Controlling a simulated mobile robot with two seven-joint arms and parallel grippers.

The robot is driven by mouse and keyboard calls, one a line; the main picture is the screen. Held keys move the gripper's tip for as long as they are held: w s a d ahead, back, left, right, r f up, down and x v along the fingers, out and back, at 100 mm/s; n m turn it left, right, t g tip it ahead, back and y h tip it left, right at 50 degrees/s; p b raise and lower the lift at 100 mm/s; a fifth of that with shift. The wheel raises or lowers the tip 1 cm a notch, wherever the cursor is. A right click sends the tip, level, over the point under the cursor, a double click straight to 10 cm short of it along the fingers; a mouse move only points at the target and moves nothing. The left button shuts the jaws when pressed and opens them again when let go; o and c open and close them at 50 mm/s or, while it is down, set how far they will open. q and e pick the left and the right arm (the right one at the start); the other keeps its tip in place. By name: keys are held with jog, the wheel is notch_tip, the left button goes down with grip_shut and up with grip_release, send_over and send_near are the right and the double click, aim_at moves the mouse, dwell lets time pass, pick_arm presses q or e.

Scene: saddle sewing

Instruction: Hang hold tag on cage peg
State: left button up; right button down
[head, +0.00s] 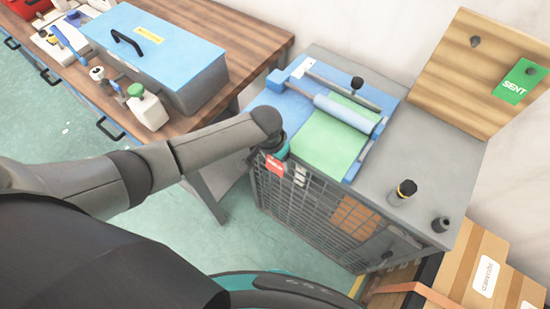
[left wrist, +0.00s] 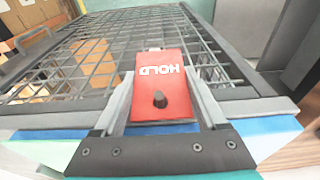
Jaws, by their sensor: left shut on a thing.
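The red hold tag (head: 275,165) hangs at the upper left corner of the cage front in the head view. In the left wrist view the tag (left wrist: 160,82) shows its white HOLD lettering upside down, between the two fingers. My left gripper (head: 274,150) is shut on the tag; its fingers (left wrist: 160,105) flank the tag close to the mesh. The wire cage (head: 310,205) is under the grey bench top. My right gripper is out of view.
A blue board with a roller (head: 345,112) and green sheet (head: 325,145) lies on the bench top. Dark knobs (head: 405,188) stand at its right. A wooden board with a green SENT tag (head: 520,80) rises behind. A wooden table with a blue box (head: 160,45) is left.

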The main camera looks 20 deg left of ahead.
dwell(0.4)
pick_arm(q)
jog(key=o, duration=1.1)
jog(key=shift+c, duration=0.2)
notch_tip(320, 180, up, 15)
jog(key=s+a+p, duration=0.1)
jog(key=s+p, duration=0.1)
jog(key=p, duration=0.1)
jog(key=shift+s, duration=0.35)
